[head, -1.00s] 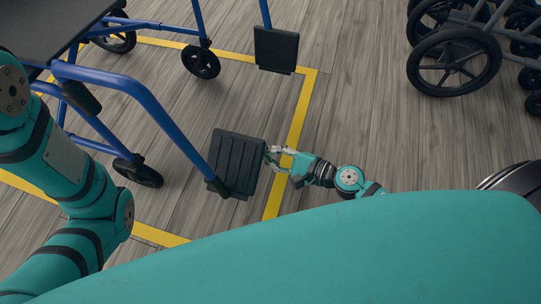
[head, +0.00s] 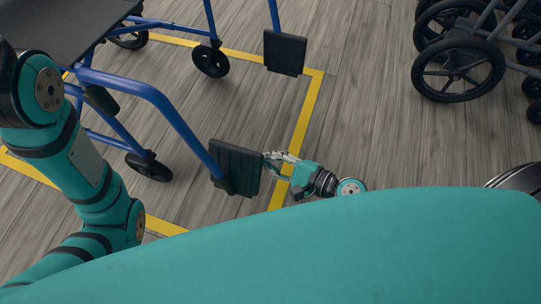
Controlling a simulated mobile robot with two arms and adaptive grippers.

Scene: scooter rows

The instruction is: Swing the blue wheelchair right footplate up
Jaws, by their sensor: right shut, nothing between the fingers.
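The blue wheelchair (head: 165,103) stands at the left in the head view, its front towards the right. Its right footplate (head: 236,167) is the nearer black ribbed plate, at the foot of a blue leg tube. The plate looks partly tilted up from flat, its outer edge towards my right gripper. My right gripper (head: 268,161) is shut and empty, with its fingertips at that edge; whether they touch it I cannot tell. The other footplate (head: 285,53) hangs farther back. My left gripper is out of view; only the left arm shows.
A yellow floor line (head: 304,118) runs around the wheelchair. Dark wheeled frames (head: 458,71) stand at the upper right. A front caster (head: 149,166) is left of the right footplate. The wooden floor between the yellow line and the dark frames is clear.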

